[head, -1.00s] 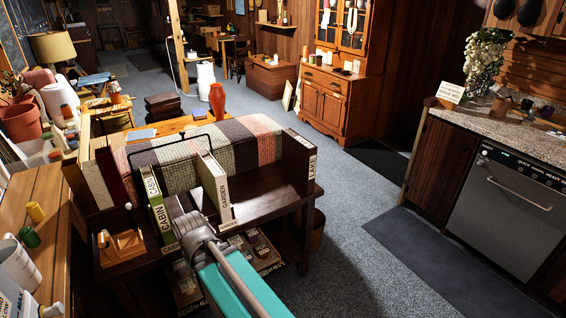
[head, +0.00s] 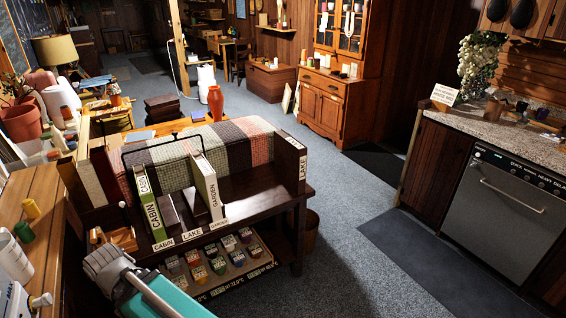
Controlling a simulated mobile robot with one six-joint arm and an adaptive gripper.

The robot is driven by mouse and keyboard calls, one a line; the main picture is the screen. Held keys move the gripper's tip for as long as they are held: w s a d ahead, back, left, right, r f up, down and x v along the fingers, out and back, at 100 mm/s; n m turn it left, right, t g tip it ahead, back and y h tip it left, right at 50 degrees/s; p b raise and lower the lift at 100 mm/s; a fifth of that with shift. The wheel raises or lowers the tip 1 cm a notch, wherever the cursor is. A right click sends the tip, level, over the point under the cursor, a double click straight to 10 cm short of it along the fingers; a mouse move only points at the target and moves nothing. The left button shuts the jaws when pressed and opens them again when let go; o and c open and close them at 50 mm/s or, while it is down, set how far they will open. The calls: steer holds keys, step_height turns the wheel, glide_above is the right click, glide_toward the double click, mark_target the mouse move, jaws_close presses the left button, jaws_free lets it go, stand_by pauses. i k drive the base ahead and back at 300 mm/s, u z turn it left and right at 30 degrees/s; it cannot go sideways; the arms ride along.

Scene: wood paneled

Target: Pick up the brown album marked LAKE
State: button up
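The bench's front edge carries labels CABIN, LAKE and GARDEN. Dark dividers (head: 187,208) stand above the LAKE label. My teal and grey arm is at the lower left, in front of the bench and well apart from the brown album. Its fingers cannot be seen.
A woven blanket (head: 240,143) lies behind the albums. A tray of small colored jars (head: 218,266) sits below the bench top. A wooden side table (head: 42,215) with cups stands at left. Open grey carpet (head: 340,235) lies to the right, before the dishwasher (head: 505,213).

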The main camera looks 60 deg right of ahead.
mark_target(290, 154)
steer(key=k, duration=1.15)
steer(key=z, duration=1.45)
steer(key=i, duration=1.05)
steer(key=z, duration=0.05)
